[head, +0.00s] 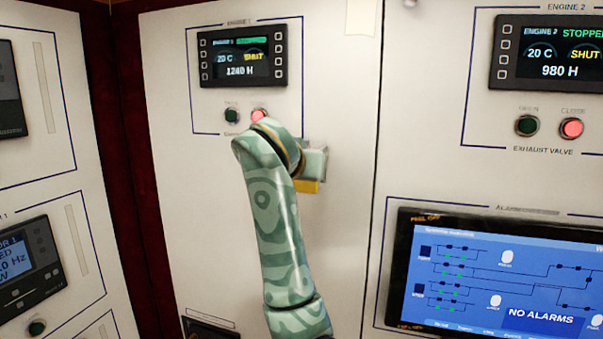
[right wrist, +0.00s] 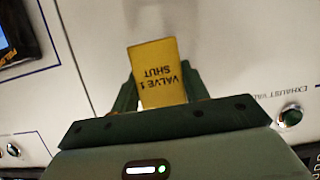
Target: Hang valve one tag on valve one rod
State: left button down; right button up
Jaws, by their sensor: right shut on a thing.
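The valve one tag (right wrist: 158,66) is a yellow plate reading "VALVE 1 SHUT", upside down in the right wrist view. It sits between the two fingers of my right gripper (right wrist: 161,92), which is shut on it. In the head view my right gripper (head: 314,162) is in front of the Engine 1 panel, below and right of its buttons, and the yellow tag (head: 307,186) shows just under it. The valve one rod cannot be made out; my gripper and arm cover part of the panel there. My left gripper is not in view.
The Engine 1 display (head: 243,56) reads SHUT, with a green button (head: 232,116) and a lit red button (head: 259,115) below it. To the right are the Engine 2 display (head: 549,53) and an alarm screen (head: 500,270). The panel left of my arm is clear.

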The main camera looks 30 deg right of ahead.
jog(key=shift+a+f, duration=0.15)
jog(key=shift+f, duration=0.25)
jog(key=o, duration=1)
jog(key=shift+o, duration=0.2)
jog(key=b+v, duration=0.4)
jog(key=v, duration=1.2)
jog(key=shift+s+b, duration=0.15)
jog(key=shift+b, duration=0.15)
